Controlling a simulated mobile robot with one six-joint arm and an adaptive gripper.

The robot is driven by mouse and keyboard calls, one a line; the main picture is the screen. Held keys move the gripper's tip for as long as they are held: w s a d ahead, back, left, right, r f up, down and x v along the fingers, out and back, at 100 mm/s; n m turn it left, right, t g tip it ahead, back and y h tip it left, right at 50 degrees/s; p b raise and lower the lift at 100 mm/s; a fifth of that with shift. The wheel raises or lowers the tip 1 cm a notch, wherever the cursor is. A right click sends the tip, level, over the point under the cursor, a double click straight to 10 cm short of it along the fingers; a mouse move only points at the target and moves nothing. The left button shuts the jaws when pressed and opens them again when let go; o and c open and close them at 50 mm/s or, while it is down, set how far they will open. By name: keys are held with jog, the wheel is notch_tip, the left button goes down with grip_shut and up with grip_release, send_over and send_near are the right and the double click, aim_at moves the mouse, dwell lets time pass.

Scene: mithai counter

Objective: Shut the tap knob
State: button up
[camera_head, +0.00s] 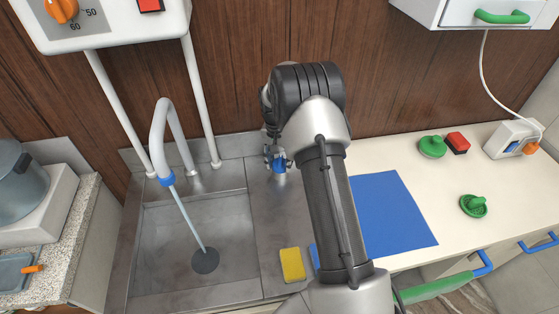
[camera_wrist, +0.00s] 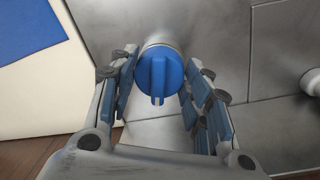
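The blue tap knob (camera_wrist: 159,72) sits on a short metal post at the back of the sink unit. In the wrist view its raised grip bar points along the picture's vertical. My gripper (camera_wrist: 160,95) is open, with one finger on each side of the knob and a visible gap near each. In the head view the knob (camera_head: 281,164) is partly hidden by my gripper (camera_head: 276,152). The curved grey tap (camera_head: 167,115) has a blue-ringed spout, and a stream of water (camera_head: 187,220) runs from it into the sink (camera_head: 160,265).
A white heater box (camera_head: 110,22) hangs above the sink, with two pipes running down. A yellow sponge (camera_head: 292,264) lies right of the basin. A blue mat (camera_head: 395,215) and several green and red items lie on the counter at right. A pot (camera_head: 20,185) stands at left.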

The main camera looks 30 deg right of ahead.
aim_at(277, 163)
jog(key=c, duration=0.5)
jog(key=shift+o, duration=0.2)
jog(key=shift+n+p, duration=0.35)
jog(key=shift+n, duration=1.45)
jog(key=o, duration=1.1)
jog(key=shift+c, duration=0.2)
notch_tip(277, 163, up, 12)
jog(key=shift+w+a, duration=0.15)
jog(key=shift+a, duration=0.2)
jog(key=shift+o, duration=0.4)
